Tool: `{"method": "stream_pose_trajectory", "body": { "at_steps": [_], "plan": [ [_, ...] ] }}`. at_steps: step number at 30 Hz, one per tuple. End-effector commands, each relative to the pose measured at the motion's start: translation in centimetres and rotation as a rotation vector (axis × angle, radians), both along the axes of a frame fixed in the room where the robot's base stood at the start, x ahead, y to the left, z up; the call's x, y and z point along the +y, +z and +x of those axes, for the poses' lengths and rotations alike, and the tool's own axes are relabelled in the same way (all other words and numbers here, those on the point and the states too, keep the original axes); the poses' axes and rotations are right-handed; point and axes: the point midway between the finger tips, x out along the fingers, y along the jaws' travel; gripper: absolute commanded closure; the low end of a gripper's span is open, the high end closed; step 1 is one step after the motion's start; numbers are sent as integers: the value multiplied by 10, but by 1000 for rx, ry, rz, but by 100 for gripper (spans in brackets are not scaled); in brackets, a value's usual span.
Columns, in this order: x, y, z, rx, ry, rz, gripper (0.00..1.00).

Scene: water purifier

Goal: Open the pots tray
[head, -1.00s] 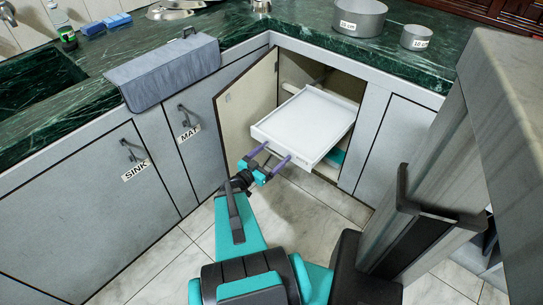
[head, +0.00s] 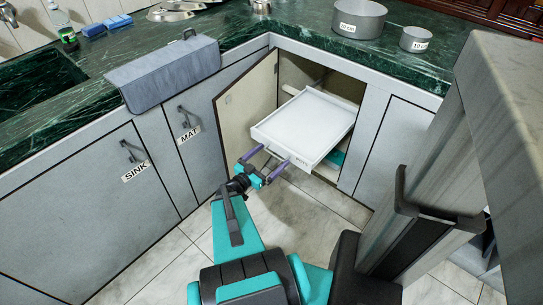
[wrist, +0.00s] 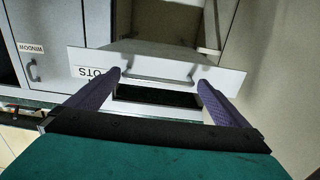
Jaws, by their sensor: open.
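The white pots tray (head: 305,125) sticks out of the open corner cabinet in the head view. In the wrist view its front panel (wrist: 220,78) carries a partly hidden label (wrist: 92,73) reading "OTS" and a grey bar handle (wrist: 158,77). My gripper (head: 276,154) is just in front of the tray's front in the head view, open, with purple fingers. In the wrist view my gripper (wrist: 160,77) has one finger at each end of the handle. The fingers are apart, and I cannot tell whether they touch the panel.
The cabinet door (head: 246,110) stands open left of the tray. A grey mat (head: 162,72) hangs over the counter edge (head: 240,35). Two pots (head: 360,18) (head: 415,39) stand on the counter. The tiled floor (head: 320,215) below the tray is clear.

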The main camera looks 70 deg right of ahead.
Motion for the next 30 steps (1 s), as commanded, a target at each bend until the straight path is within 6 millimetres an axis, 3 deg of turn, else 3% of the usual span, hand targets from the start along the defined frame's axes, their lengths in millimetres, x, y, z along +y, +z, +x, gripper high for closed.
{"method": "stream_pose_trajectory", "body": {
  "at_steps": [30],
  "plan": [
    [101, 0, 44, -2, 6, -1, 0]
  ]
}}
